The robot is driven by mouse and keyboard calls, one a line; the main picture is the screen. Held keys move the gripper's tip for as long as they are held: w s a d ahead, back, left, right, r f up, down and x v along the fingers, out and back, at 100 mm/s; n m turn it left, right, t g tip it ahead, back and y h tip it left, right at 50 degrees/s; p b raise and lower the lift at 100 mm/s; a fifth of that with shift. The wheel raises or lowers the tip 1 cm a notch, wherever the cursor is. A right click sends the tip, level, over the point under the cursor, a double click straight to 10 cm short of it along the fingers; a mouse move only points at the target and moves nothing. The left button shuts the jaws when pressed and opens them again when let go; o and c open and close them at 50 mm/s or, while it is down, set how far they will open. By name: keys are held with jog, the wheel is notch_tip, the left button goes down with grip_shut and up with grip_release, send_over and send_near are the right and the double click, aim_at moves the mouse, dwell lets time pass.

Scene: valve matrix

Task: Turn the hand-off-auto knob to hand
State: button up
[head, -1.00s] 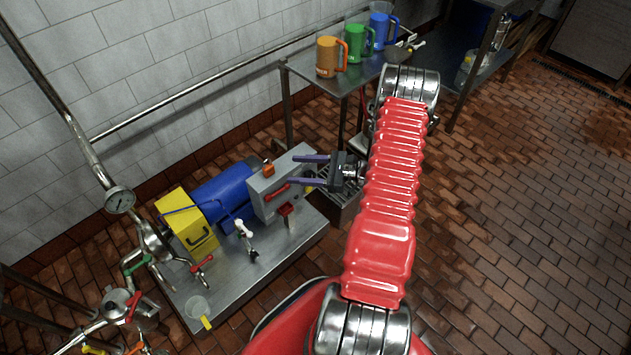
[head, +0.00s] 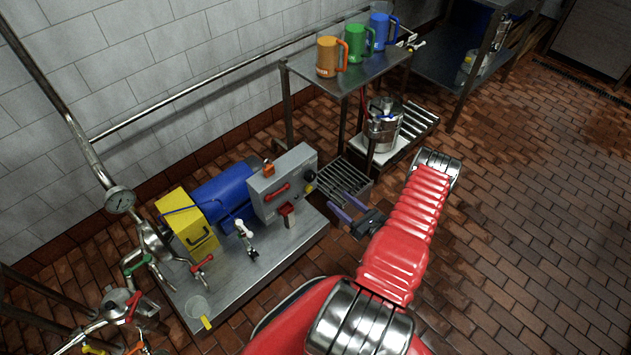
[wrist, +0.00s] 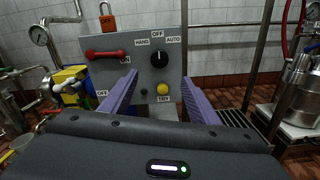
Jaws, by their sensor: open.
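The hand-off-auto knob (wrist: 159,60) is round and black, on the front of a grey control box (wrist: 105,60). Labels HAND, OFF and AUTO run over it from left to right. I cannot tell surely which label it points at. In the head view the knob (head: 310,177) is small, at the box's right end. My gripper (head: 335,201) is open and empty, apart from the box and to its lower right. In the wrist view its two purple fingers (wrist: 160,77) point at the panel, with the knob between and beyond them.
Below the knob are a yellow button (wrist: 163,89) and a small dark one (wrist: 144,92). A red handle (wrist: 104,55) and an orange padlock (wrist: 107,23) are to the left. A steel pot (head: 384,125) stands behind my arm. Open brick floor lies to the right.

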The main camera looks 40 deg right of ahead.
aim_at(312, 178)
jog(key=shift+w, duration=0.1)
jog(key=w, duration=1.3)
jog(key=shift+w+a, duration=0.25)
jog(key=shift+w, duration=0.1)
jog(key=shift+c, duration=0.2)
jog(key=c, duration=1)
